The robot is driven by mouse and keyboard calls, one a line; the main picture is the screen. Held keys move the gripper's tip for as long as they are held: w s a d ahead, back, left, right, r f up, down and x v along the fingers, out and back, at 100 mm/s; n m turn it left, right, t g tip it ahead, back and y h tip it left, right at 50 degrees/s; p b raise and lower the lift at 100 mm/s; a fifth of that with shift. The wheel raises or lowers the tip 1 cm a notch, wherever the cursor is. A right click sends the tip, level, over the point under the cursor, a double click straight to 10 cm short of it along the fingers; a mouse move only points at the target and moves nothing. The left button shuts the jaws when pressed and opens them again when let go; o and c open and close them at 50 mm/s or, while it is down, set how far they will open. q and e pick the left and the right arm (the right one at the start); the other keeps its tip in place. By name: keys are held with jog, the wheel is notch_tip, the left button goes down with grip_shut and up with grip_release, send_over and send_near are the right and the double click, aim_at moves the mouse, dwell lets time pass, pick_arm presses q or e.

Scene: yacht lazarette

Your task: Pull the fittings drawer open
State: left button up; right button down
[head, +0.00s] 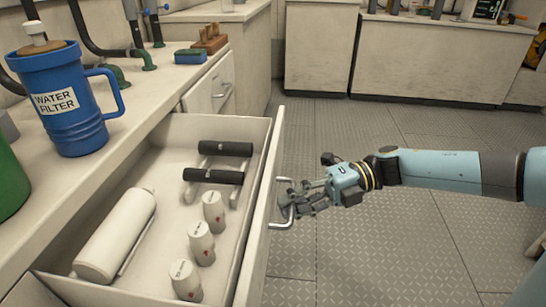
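The fittings drawer (262,215) stands pulled well out from the counter on the left, its inside in plain view. It holds a white cylinder (115,236), two dark-gripped bars (213,176) and three small white canisters (201,243). A metal loop handle (291,214) is on its front. My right gripper (288,200) comes in from the right at the handle, with its fingers shut around the handle's bar; the fingertips are partly hidden by it. My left gripper is not in view.
On the counter (150,113) stand a blue water filter jug (75,100), a green container (10,180) at the left edge, a blue sponge (190,56) and a wooden block (209,40). The floor (370,245) right of the open drawer is clear.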

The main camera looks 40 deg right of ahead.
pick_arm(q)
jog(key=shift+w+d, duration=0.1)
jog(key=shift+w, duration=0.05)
pick_arm(e)
jog(key=shift+s+d+r, duration=0.1)
jog(key=shift+d+r, duration=0.05)
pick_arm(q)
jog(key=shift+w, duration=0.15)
pick_arm(e)
jog(key=c, duration=1.4)
grip_release()
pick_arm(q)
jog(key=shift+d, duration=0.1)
pick_arm(e)
jog(key=shift+s+d, duration=0.1)
jog(key=shift+d, duration=0.05)
jog(key=v, duration=1.1)
jog(key=shift+s+d, duration=0.2)
jog(key=shift+d, duration=0.1)
